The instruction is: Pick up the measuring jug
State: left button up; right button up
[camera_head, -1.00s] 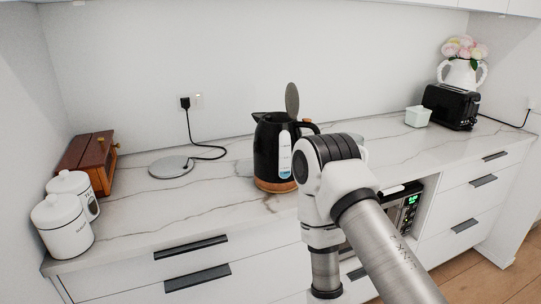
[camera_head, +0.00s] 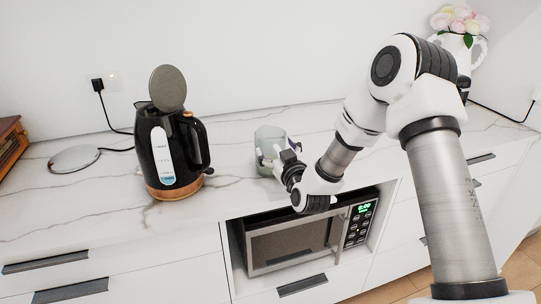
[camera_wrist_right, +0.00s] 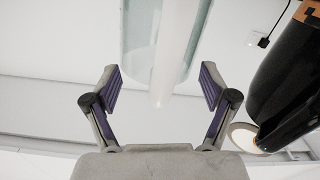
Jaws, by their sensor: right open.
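The measuring jug (camera_head: 268,134) is a clear, greenish see-through vessel standing on the marble counter, right of the kettle. My right gripper (camera_head: 268,160) is at its front, partly covering its lower part. In the right wrist view the jug (camera_wrist_right: 133,40) fills the top middle, with a pale upright strip that looks like its handle. My right gripper also shows there (camera_wrist_right: 162,88), open, its purple-padded fingers spread to either side of that strip. Nothing is held. I cannot tell whether the fingers touch the jug. My left gripper is not in view.
A black kettle (camera_head: 158,128) with its lid up stands left of the jug, and shows at the right in the wrist view (camera_wrist_right: 290,85). Its round base (camera_head: 74,159) lies further left. A microwave (camera_head: 290,246) sits below the counter. A flower vase (camera_head: 455,45) stands back right.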

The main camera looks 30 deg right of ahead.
jog(key=shift+s+d, duration=0.2)
jog(key=shift+c, duration=0.7)
jog(key=c, duration=0.6)
jog(key=shift+a, duration=0.1)
grip_shut()
jog(key=shift+r, duration=0.1)
